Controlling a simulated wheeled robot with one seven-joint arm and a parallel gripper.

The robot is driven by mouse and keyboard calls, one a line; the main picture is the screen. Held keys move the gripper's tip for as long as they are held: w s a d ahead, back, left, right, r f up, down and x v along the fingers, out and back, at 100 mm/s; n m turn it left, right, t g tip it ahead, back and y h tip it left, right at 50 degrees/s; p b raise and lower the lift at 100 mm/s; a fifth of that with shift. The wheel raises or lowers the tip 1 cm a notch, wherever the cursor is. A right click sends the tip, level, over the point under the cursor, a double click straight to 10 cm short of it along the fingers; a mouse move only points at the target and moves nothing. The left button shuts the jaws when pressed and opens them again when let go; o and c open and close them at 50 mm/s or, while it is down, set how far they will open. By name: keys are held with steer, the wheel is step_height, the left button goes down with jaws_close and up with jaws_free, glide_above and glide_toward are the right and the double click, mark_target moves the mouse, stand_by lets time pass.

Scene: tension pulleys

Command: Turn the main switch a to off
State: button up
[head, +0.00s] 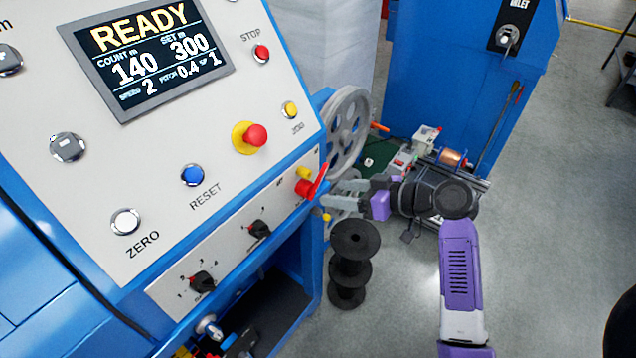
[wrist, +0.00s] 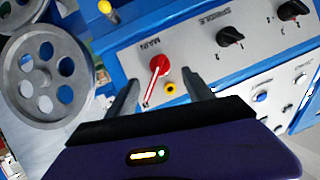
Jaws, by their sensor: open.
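The main switch (head: 309,186) is a red rotary handle at the right end of the lower switch panel. In the wrist view the red switch (wrist: 159,65) sits beside the label MAIN, and its handle, with a pale stripe, points down and slightly left in the picture. My gripper (head: 336,194) is just right of the switch in the head view. In the wrist view my gripper (wrist: 158,84) is open, with one finger on each side of the handle. No finger clearly touches it, and nothing is held. The position marks around the switch are not readable.
A yellow button (wrist: 170,88) is close to the switch. A black spindle selector (wrist: 230,36) and another black knob (head: 201,281) are on the same panel. A grey spoked pulley (head: 347,130) stands beside the panel, and black spools (head: 354,265) are stacked below my gripper.

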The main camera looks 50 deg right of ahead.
mark_target(316, 191)
steer(key=shift+p+x, duration=0.7)
steer(key=shift+x, duration=3.2)
jaws_close()
